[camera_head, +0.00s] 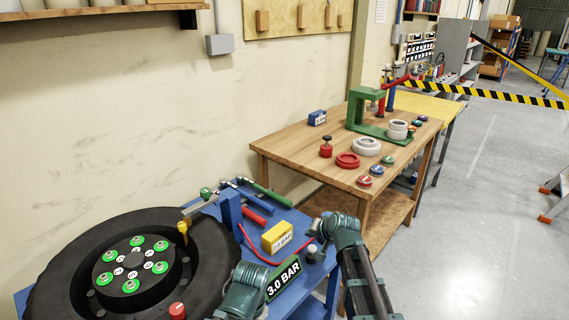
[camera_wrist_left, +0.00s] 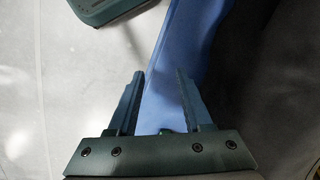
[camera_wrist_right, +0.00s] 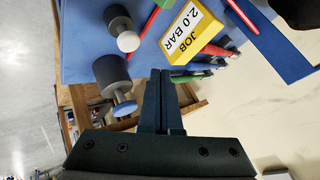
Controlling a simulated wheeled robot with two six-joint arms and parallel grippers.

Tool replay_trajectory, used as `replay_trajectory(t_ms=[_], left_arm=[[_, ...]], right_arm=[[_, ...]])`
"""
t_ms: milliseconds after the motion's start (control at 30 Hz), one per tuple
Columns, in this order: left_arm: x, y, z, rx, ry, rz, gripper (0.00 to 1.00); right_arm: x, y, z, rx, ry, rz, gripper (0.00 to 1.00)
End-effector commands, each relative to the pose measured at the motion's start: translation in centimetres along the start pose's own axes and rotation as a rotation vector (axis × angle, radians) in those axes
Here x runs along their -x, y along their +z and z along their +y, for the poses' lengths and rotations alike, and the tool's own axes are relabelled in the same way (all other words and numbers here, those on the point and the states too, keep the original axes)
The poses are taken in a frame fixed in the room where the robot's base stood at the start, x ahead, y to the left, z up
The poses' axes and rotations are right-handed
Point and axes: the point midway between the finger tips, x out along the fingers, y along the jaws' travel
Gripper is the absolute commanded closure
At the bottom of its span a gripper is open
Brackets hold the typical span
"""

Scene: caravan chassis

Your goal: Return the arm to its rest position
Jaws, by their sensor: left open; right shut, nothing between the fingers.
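My right gripper (camera_head: 322,230) is at the right edge of the blue trolley in the head view. In the right wrist view its fingers (camera_wrist_right: 164,98) are together with nothing between them, close to the trolley edge and two dark cylinders with round knobs (camera_wrist_right: 118,78). My left gripper (camera_wrist_left: 157,90) is open and empty in the left wrist view, over the blue trolley edge (camera_wrist_left: 180,50) beside a dark surface. In the head view the left arm (camera_head: 240,290) shows at the bottom, and its fingers are hidden.
A wheel with a black tyre (camera_head: 50,245) lies on the trolley at left. A yellow box (camera_head: 277,237), a red cable and tools lie near my right gripper. A "3.0 BAR" sign (camera_head: 284,279) stands in front. A wooden workbench (camera_head: 300,150) stands behind; open floor (camera_head: 470,230) lies right.

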Motion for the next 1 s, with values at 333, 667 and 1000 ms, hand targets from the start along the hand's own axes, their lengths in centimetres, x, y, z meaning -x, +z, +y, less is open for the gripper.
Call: replay_trajectory(t_ms=[333, 667, 1000], left_arm=[[4.3, 0.2, -0.4, 0.000, 0.000, 0.000, 0.50], [6.2, 0.4, -0.6, 0.000, 0.000, 0.000, 0.50], [6.1, 0.4, -0.6, 0.000, 0.000, 0.000, 0.50]], right_arm=[[8.8, 17.4, -2.8, 0.448, 0.215, -0.460, 1.00], [17.0, 24.9, -0.8, 0.715, 0.411, -0.741, 1.00], [17.3, 25.1, -0.6, 0.727, 0.424, -0.756, 1.00]])
